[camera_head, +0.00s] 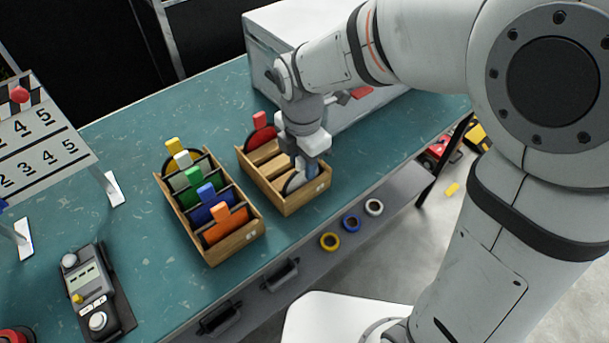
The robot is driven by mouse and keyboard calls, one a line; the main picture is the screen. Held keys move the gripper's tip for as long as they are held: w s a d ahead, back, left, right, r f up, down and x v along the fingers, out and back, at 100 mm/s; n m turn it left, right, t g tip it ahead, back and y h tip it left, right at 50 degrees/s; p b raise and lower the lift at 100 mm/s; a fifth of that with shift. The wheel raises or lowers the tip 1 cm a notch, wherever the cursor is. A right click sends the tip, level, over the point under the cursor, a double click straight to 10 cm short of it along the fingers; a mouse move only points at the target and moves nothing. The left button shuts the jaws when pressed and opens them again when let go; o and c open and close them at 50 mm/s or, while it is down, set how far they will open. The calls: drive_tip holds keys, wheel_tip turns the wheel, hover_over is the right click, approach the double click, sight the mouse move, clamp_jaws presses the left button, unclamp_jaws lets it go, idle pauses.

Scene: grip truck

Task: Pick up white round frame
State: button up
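A white round frame (294,182) stands in the front slot of the right wooden box (287,205). Only part of its rounded edge shows. My gripper (304,168) points down into that front slot, right at the frame, and its fingers overlap the frame in the view. The fingertips are too small and hidden to tell whether they are open or shut on it.
A red-tabbed round piece (261,131) stands at the back of the right box; the slots between look empty. A control box (92,290) and a numbered board (36,140) are on the left of the teal table (150,250). A large grey case (262,66) stands behind my gripper.

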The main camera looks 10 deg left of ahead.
drive_tip(key=shift+f, duration=0.55)
clamp_jaws()
